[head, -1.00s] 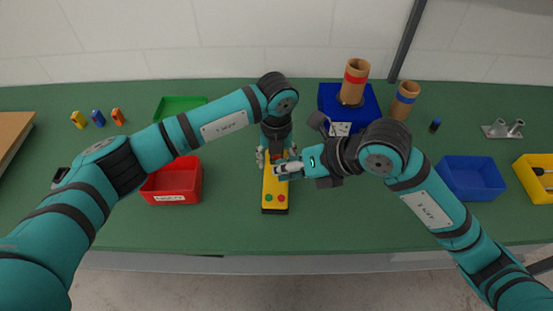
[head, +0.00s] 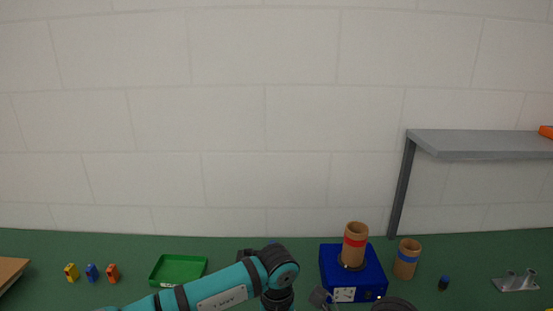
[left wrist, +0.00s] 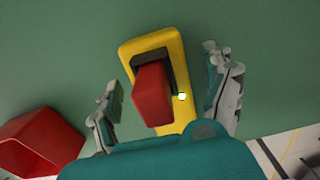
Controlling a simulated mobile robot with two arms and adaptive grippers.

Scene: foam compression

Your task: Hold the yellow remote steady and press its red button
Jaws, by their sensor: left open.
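The yellow remote (left wrist: 172,48) shows in the left wrist view, lying on the green table. A large red block-like button (left wrist: 151,94) stands up from a black mount on it, with a small bright light beside it. My left gripper (left wrist: 162,67) is open, one finger on each side of the remote, with visible gaps; no finger clearly touches it. The remote is below the frame in the head view. My right gripper shows in neither current view; only dark and grey parts of my right arm show at the head view's bottom edge.
A red bin (left wrist: 38,138) lies left of the gripper in the left wrist view. In the head view, a green tray (head: 178,269), a blue box (head: 372,284) under a red-banded tube (head: 355,243), and a blue-banded tube (head: 406,259) stand along the back. A grey shelf (head: 478,143) is above.

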